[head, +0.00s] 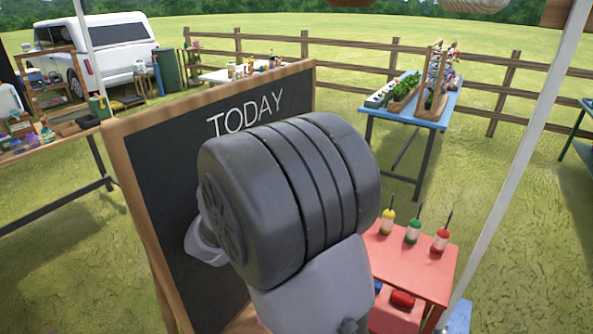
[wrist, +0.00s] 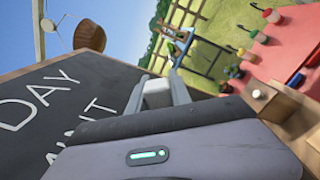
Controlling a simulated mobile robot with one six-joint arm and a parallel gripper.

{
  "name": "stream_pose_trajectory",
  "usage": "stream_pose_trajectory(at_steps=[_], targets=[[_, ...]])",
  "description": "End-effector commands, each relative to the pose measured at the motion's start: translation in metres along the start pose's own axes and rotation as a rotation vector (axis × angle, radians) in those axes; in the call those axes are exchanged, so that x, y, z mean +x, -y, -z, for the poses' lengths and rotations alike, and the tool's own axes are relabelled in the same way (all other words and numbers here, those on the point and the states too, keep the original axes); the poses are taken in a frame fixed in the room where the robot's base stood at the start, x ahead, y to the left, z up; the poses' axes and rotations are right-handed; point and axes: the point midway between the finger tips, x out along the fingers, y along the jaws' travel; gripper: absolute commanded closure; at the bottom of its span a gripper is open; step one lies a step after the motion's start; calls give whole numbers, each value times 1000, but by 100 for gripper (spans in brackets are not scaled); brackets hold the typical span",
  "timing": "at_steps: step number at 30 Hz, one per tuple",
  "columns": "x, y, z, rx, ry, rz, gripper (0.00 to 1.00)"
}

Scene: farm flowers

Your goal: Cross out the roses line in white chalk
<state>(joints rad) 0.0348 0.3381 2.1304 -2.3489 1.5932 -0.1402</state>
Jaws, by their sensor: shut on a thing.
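The chalkboard (head: 165,190) stands in a wooden frame on the left of the head view, with "TODAY" (head: 246,112) in white near its top. My arm covers much of the board, and no roses line can be read. In the wrist view the tilted board (wrist: 30,145) shows "DAY" and part of another white line (wrist: 80,130). My gripper (wrist: 163,84) is shut on a pale white piece (wrist: 157,94), seemingly the white chalk, beside the board. I cannot tell if it touches the board.
A red table (head: 415,262) with several capped bottles stands right of the board. A blue table (head: 425,103) with plants is behind it. A white pole (head: 520,150) rises at right. Wooden blocks (wrist: 275,105) lie near my gripper's right side.

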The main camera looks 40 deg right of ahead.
Motion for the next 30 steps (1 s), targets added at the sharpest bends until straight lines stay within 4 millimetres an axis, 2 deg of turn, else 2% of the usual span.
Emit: stream_pose_trajectory(at_steps=[4, 10, 15, 23, 30], targets=[[-19, 0, 1, 1, -3, -2, 100], [-34, 0, 1, 2, -2, -1, 100], [-54, 0, 1, 1, -2, -1, 100], [-69, -1, 0, 1, -1, -1, 100], [-97, -1, 1, 1, -1, -1, 100]])
